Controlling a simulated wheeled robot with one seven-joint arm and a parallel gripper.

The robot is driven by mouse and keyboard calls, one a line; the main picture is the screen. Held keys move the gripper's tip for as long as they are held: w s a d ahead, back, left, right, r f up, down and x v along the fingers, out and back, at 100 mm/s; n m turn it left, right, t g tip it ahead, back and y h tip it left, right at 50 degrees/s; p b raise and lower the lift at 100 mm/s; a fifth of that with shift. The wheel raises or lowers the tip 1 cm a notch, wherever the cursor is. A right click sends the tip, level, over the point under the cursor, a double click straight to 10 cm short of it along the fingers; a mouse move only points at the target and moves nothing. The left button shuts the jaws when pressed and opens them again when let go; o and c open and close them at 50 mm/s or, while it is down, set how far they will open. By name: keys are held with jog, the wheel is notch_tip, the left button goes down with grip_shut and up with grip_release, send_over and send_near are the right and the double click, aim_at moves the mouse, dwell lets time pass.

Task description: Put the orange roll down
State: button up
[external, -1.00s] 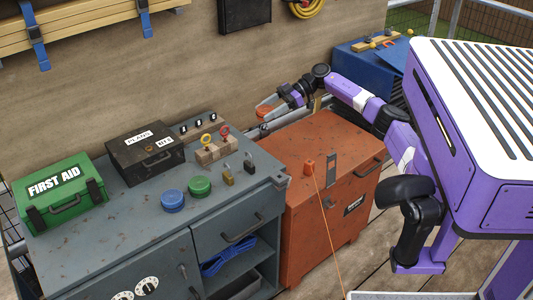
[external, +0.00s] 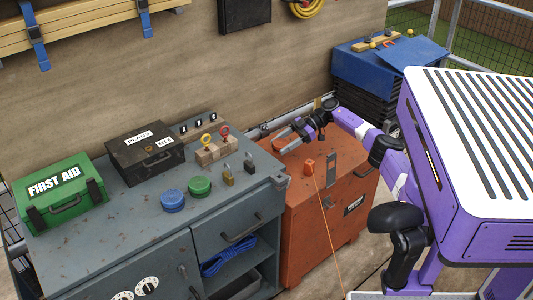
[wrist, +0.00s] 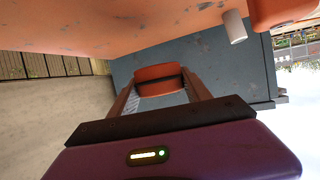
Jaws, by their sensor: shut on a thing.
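My gripper (external: 287,138) is over the back left part of the orange cabinet's top (external: 333,127), pointing left toward the grey cabinet. In the wrist view, the orange roll (wrist: 158,73) sits between the two fingertips, and my gripper (wrist: 160,88) is shut on it. In the external view, the roll is hard to tell from the orange cabinet behind it. The cabinet top (wrist: 100,25) fills the upper part of the wrist view, close to the roll. I cannot tell whether the roll touches it.
A small orange block (external: 309,167) with an orange cord is at the cabinet's front edge. The grey cabinet (external: 130,215) to the left carries a green first aid box (external: 60,190), a black box (external: 145,152), padlocks (external: 228,175) and blue and green round lids (external: 173,200).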

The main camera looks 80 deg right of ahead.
aim_at(281, 158)
notch_tip(281, 158, down, 6)
jog(key=b, duration=0.3)
jog(key=shift+f, duration=0.25)
jog(key=shift+r, duration=0.1)
jog(key=shift+f, duration=0.25)
